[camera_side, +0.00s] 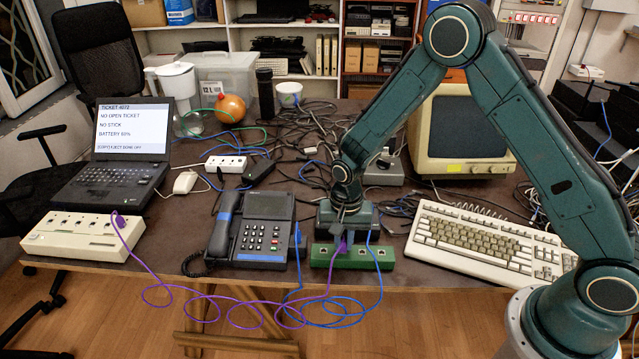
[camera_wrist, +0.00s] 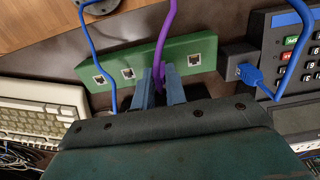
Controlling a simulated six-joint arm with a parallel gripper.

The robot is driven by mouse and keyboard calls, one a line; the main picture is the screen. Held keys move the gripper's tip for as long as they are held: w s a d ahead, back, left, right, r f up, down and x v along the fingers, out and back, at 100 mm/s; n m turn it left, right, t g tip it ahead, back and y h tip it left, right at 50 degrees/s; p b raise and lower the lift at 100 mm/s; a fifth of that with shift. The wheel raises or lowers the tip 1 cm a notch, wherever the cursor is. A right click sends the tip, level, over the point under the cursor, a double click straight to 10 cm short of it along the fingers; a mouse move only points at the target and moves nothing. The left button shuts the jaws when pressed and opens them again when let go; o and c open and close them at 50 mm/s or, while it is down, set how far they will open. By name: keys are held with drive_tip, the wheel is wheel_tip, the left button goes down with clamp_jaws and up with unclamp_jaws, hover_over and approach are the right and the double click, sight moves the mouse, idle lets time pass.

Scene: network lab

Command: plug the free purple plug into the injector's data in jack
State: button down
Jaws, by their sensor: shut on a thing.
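My gripper (camera_side: 343,236) is shut on the purple plug (camera_side: 347,240), just above a green block (camera_side: 322,256) with a row of jacks at the table's front edge. In the wrist view, my gripper's fingers (camera_wrist: 167,82) reach across the green block (camera_wrist: 155,57), and the purple cable (camera_wrist: 164,30) runs up from between them. The fingers hide the plug's tip and part of the block; I cannot tell whether the plug is in a jack. No label shows which box is the injector. The purple cable's other end (camera_side: 118,217) is at a white box (camera_side: 70,240).
A desk phone (camera_side: 265,235) stands left of the green block, with a blue plug (camera_wrist: 250,75) beside it. A blue cable (camera_wrist: 92,42) crosses the block. A keyboard (camera_side: 480,240) lies to the right. Loose purple and blue loops hang off the front edge. Tangled cables lie behind.

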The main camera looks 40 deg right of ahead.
drive_tip(key=shift+r, duration=0.25)
drive_tip(key=shift+r, duration=0.7)
drive_tip(key=shift+r, duration=0.35)
drive_tip(key=shift+r, duration=0.4)
drive_tip(key=shift+r, duration=0.25)
drive_tip(key=shift+w, duration=0.1)
drive_tip(key=shift+w+d+r, duration=0.1)
drive_tip(key=shift+w+d, duration=0.1)
drive_tip(key=shift+w, duration=0.3)
drive_tip(key=w+d, duration=0.1)
drive_tip(key=w, duration=0.2)
drive_tip(key=w+d+r, duration=0.1)
drive_tip(key=w+d, duration=0.1)
drive_tip(key=w, duration=0.1)
drive_tip(key=w+d+r, duration=0.1)
drive_tip(key=w, duration=0.2)
drive_tip(key=shift+w+d+r, duration=0.15)
drive_tip(key=shift+w+d, duration=0.1)
drive_tip(key=shift+w, duration=0.05)
drive_tip(key=shift+w+d+r, duration=0.25)
drive_tip(key=shift+w+d, duration=0.15)
drive_tip(key=shift+w, duration=0.2)
